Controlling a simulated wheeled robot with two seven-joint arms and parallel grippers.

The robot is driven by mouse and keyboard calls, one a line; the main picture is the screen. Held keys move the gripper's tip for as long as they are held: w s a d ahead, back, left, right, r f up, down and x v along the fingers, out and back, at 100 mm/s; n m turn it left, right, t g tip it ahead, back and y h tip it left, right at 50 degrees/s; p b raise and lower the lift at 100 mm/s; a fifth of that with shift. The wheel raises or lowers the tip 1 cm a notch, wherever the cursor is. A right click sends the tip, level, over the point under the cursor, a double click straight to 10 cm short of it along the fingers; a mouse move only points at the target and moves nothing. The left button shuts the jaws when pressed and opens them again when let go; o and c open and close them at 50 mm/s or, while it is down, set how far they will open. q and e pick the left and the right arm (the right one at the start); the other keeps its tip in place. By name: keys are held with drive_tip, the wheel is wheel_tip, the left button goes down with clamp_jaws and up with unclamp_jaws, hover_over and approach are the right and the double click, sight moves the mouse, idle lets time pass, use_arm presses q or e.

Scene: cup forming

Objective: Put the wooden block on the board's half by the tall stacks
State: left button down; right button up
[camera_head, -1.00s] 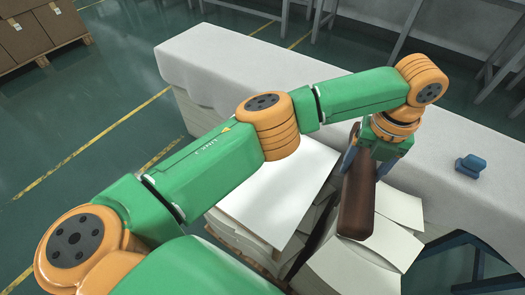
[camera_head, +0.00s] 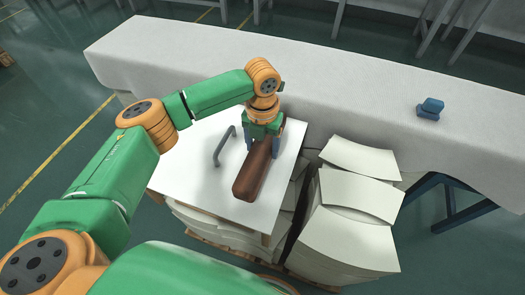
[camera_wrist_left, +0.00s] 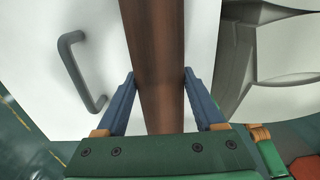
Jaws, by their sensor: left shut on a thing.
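The wooden block (camera_head: 256,172) is a long dark-brown bar. My left gripper (camera_head: 262,146) is shut on it near its far end. The white board (camera_head: 190,165) lies flat on a pile, and the block is over its right half, on the side by the stacks. I cannot tell whether the block touches the board. In the left wrist view the block (camera_wrist_left: 157,40) runs between the two blue fingers, with the board (camera_wrist_left: 100,60) below. The tall stacks (camera_head: 345,225) of white curved sheets stand right of the board. My right gripper is not in view.
A grey handle-shaped bar (camera_head: 222,148) stands on the board left of the block. A long table with a pale cloth (camera_head: 330,85) runs behind, with a small blue object (camera_head: 430,108) on it. The board's left part is otherwise clear.

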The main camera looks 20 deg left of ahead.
sight(263, 146)
use_arm(q)
drive_tip(key=shift+f, duration=0.9)
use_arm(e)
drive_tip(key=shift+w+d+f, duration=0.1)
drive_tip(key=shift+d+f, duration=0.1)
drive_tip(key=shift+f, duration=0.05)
use_arm(q)
unclamp_jaws()
wheel_tip(263, 146, up, 12)
drive_tip(key=p, duration=0.3)
drive_tip(key=shift+f, duration=0.2)
drive_tip(key=shift+r, duration=0.35)
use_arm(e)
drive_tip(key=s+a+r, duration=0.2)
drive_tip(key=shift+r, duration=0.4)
